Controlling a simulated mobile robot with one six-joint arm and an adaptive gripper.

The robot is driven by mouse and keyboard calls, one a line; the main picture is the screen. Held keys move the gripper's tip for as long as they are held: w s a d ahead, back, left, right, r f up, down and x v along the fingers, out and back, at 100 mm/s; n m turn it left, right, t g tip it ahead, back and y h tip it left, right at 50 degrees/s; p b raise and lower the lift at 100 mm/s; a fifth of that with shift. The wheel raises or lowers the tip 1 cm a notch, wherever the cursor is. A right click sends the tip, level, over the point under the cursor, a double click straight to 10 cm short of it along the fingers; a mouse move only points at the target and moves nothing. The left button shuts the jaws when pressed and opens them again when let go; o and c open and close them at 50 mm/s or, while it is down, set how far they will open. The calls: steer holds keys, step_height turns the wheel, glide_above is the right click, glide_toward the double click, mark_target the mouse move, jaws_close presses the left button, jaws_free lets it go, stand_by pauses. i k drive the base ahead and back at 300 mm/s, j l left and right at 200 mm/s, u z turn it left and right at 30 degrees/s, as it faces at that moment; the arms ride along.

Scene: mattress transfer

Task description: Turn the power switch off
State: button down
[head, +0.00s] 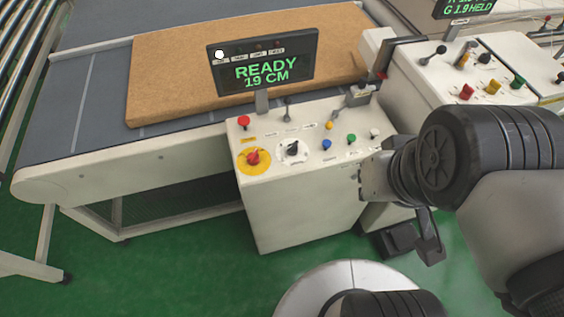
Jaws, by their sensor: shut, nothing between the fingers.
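The near control console (300,205) is a white box with a sloped top. A red rotary knob on a yellow disc (264,167), which looks like the power switch, sits at its front left corner. Its exact turn position is too small to read. A black rotary knob on a white disc (293,148) is just right of it. The small labels are illegible. My gripper (369,180) is at the end of the arm, by the console's right side, apart from the red knob. It looks shut and empty; its fingertips are hard to make out.
A red button (243,121) and several coloured buttons share the console top. A display (262,62) reads READY 19 CM. Behind lies a brown mattress (180,75) on a grey conveyor (75,125). A second console (460,80) stands right. Space above the console's left front is clear.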

mark_target(253, 157)
steer(key=i+u, duration=0.1)
steer(key=u, duration=0.25)
steer(key=i+l+u, duration=0.1)
steer(key=u, duration=0.3)
steer(key=i+l+u, duration=0.1)
steer(key=u, duration=0.25)
